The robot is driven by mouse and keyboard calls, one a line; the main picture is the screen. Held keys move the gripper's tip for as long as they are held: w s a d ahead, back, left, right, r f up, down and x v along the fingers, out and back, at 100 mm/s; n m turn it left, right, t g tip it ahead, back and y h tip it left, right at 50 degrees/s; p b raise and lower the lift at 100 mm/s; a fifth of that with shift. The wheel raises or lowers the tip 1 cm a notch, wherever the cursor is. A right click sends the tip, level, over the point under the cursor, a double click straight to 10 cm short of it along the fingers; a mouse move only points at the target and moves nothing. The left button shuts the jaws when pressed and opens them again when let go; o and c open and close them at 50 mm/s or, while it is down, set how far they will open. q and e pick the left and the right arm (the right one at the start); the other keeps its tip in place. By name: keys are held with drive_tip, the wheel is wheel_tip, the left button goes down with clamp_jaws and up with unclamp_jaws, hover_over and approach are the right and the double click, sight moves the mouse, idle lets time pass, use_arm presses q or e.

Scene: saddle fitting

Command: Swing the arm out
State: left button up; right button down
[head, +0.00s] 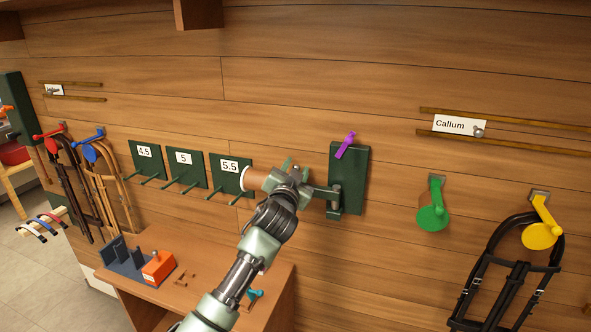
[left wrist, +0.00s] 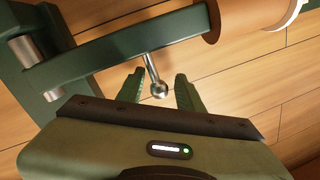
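A dark green wall plate (head: 348,178) carries a hinged green arm (head: 322,192), folded to the left along the wall. A brown cylinder (head: 256,179) with a white end is at the arm's far end. In the left wrist view the green arm (left wrist: 120,45) crosses the top, with the brown cylinder (left wrist: 245,15) at right. A metal ball knob (left wrist: 159,90) on a thin stalk sticks out from the arm. My left gripper (left wrist: 158,82) is open, with the knob between its fingers and gaps on both sides. It covers part of the arm in the head view (head: 293,172). My right gripper is out of view.
A purple piece (head: 345,145) sits on the wall plate. Green peg boards (head: 184,169) are left of it. A green hook (head: 433,208) and a yellow hook (head: 541,225) with black straps are at right. A wooden cabinet (head: 205,265) with an orange block (head: 158,266) stands below.

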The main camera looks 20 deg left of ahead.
use_arm(q)
clamp_jaws()
drive_tip(key=shift+a+r, duration=0.1)
idle(1.1)
